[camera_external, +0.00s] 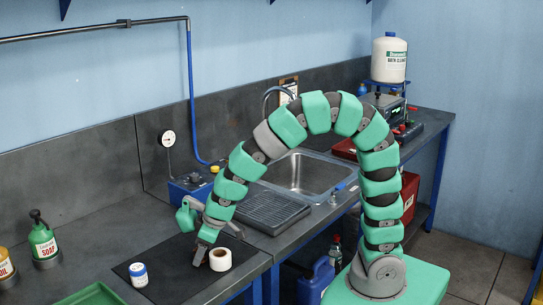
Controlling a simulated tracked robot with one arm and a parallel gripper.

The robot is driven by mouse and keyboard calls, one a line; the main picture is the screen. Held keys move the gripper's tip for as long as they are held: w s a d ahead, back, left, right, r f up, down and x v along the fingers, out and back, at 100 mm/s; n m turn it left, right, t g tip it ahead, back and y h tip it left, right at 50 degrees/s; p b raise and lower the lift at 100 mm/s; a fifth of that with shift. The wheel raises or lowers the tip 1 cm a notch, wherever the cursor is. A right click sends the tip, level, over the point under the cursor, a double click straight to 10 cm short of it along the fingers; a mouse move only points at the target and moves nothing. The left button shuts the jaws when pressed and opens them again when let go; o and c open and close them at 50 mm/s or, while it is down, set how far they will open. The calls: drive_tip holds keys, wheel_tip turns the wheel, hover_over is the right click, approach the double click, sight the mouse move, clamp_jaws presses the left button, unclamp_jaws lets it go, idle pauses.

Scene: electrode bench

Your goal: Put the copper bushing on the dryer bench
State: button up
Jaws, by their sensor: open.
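My gripper (208,252) points down, open, low over a dark mat on the left bench. A white roll-like ring with a tan centre (220,260) stands right beside its fingers; I cannot tell whether they touch. A small white jar with a blue label (138,274) stands to the left on the mat. I cannot make out a copper-coloured bushing for certain; it may be hidden by my gripper. No surface is marked as the dryer bench; the dark worktop (98,237) runs along the wall on both sides of the sink.
A ribbed black drainer (258,207) and a steel sink (300,172) lie behind my gripper. A blue box with a gauge (190,187), a green soap bottle (42,238) and a green tray (92,296) stand around the left bench. A white jug (389,60) stands at the far right.

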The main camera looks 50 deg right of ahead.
drive_tip(key=v, duration=1.2)
drive_tip(key=shift+p, duration=0.45)
drive_tip(key=shift+r, duration=0.15)
drive_tip(key=w+d+r+m+t, duration=0.1)
drive_tip(key=w+d+r+t, duration=0.2)
drive_tip(key=d+r, duration=0.4)
drive_tip(key=w+d+r+m+t, duration=0.2)
drive_tip(key=w+d+r, duration=0.3)
drive_tip(key=r, duration=0.8)
drive_tip(key=w+d+r+m+t, duration=0.1)
drive_tip(key=w+d+r+t, duration=0.2)
drive_tip(key=d+r, duration=0.5)
drive_tip(key=shift+w+d+r+m+t, duration=0.3)
drive_tip(key=shift+w+r+m, duration=0.1)
drive_tip(key=shift+w+r, duration=0.5)
drive_tip(key=s+d+r+t, duration=0.1)
drive_tip(key=d+r, duration=0.2)
drive_tip(key=s+d+r+m+t+h, duration=0.1)
drive_tip(key=d+r, duration=0.1)
drive_tip(key=r, duration=0.2)
drive_tip(key=s+d+r+t+h, duration=0.1)
drive_tip(key=d+r, duration=0.2)
drive_tip(key=r, duration=0.1)
drive_tip(key=shift+d+r+m, duration=0.1)
drive_tip(key=shift+d+m, duration=0.2)
drive_tip(key=shift+d, duration=0.05)
drive_tip(key=c, duration=0.3)
drive_tip(key=shift+c, duration=0.2)
drive_tip(key=shift+w, duration=0.1)
